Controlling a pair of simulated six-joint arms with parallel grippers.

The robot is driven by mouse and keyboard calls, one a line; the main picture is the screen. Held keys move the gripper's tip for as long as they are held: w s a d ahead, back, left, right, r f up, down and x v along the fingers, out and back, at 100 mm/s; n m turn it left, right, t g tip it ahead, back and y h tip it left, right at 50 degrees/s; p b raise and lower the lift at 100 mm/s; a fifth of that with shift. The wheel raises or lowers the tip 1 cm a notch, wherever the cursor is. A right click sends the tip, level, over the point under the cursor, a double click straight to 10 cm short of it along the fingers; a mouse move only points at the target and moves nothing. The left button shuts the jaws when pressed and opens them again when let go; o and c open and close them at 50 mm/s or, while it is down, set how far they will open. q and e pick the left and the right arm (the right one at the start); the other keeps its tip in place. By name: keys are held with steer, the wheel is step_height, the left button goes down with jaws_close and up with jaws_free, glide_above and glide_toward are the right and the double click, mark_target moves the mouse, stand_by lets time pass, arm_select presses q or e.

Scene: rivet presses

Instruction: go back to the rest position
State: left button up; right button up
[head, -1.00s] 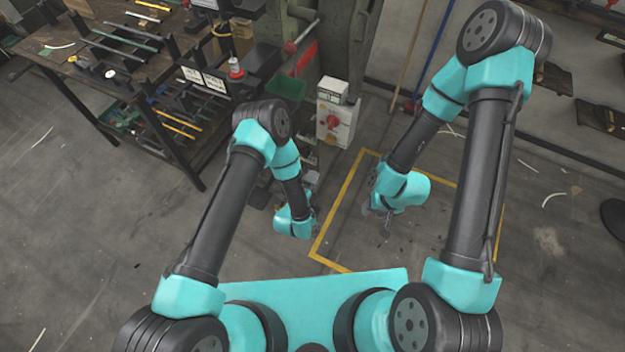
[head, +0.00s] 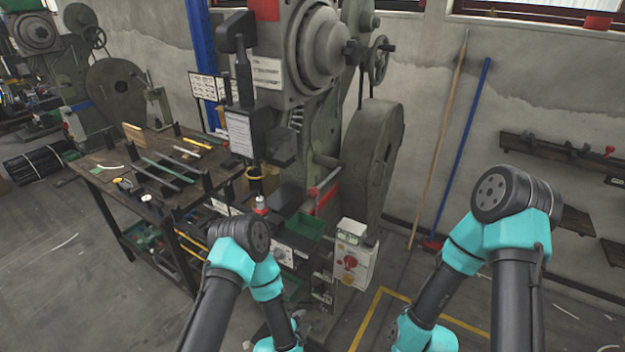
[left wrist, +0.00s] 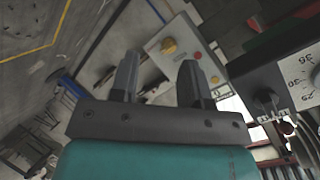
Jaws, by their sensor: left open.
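My left gripper (left wrist: 157,78) shows in the left wrist view with its two dark fingers apart and nothing between them. Beyond the fingers is a pale control box (left wrist: 185,50) with a yellow knob and a red button. In the head view my left arm reaches down in front of the press, and its wrist is cut by the bottom edge. My right arm is bent at the right of the head view. Its gripper is below the picture edge.
The green rivet press (head: 310,110) stands at centre, with a control box (head: 352,262) low on its right. A workbench (head: 110,185) with tools is at left. A broom (head: 460,150) leans on the wall. Yellow floor lines (head: 380,292) lie between my arms.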

arm_select(q)
steer(key=s+a+r+n+g+y, duration=0.1)
steer(key=s+a+r+n+g, duration=0.2)
steer(key=s+a+n+g, duration=0.2)
steer(key=s+a+r+n+g+y, duration=0.2)
steer(key=s+a+n+g, duration=0.3)
steer(key=s+a+n, duration=0.7)
steer(key=shift+a+r+n+g, duration=0.3)
steer(key=shift+a+r+n, duration=0.6)
steer(key=shift+a+n, duration=0.15)
steer(key=shift+s, duration=0.1)
